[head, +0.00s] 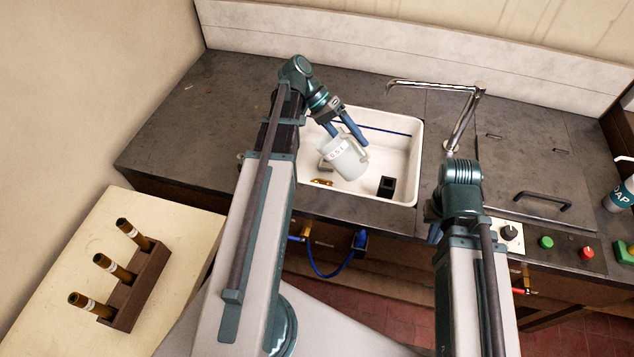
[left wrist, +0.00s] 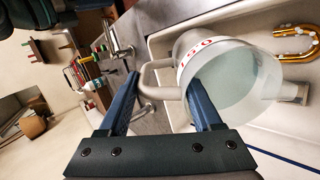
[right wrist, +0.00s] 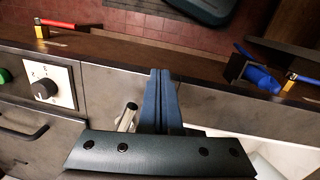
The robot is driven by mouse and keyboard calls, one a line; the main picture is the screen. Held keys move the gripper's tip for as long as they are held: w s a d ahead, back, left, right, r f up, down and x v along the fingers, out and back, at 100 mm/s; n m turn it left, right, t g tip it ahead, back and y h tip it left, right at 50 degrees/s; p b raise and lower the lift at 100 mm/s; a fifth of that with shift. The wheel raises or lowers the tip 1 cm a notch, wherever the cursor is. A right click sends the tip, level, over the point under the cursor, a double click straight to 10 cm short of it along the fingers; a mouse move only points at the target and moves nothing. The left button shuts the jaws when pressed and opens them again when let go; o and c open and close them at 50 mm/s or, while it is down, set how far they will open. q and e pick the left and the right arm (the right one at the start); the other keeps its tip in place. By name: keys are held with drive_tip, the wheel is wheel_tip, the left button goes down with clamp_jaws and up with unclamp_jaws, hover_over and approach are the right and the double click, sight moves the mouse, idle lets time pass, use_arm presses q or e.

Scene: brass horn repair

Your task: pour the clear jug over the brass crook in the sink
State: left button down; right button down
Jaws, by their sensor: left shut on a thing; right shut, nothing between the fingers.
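The translucent jug (head: 345,165), with a red-lettered white band, is above the white sink (head: 417,150) and looks tilted in the head view. My left gripper (head: 345,133) is shut on its handle; in the left wrist view the handle passes between the blue fingers (left wrist: 164,80). The inside of the jug (left wrist: 238,82) looks pale, and I cannot tell the liquid level. The brass crook (head: 321,182) lies in the sink, partly hidden beside my left arm; its curved end (left wrist: 296,38) shows whitish bits around it. My right gripper (right wrist: 161,75) is shut and empty near the counter's front edge.
A chrome tap (head: 464,125) stands right of the sink. A knob panel (head: 510,236) and buttons line the counter front. A wooden rack (head: 135,288) with several brass-ended tubes is on the pale side table. The counter left of the sink is clear.

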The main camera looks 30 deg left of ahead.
use_arm(q)
drive_tip(key=shift+a+r, duration=0.1)
idle(0.6)
drive_tip(key=shift+a+r+h, duration=0.15)
drive_tip(key=shift+r+h, duration=0.1)
drive_tip(key=shift+h, duration=0.15)
drive_tip(key=shift+a+r+h+b, duration=0.3)
drive_tip(key=shift+r+h+b, duration=0.1)
drive_tip(key=shift+b, duration=0.15)
idle(0.4)
idle(1.0)
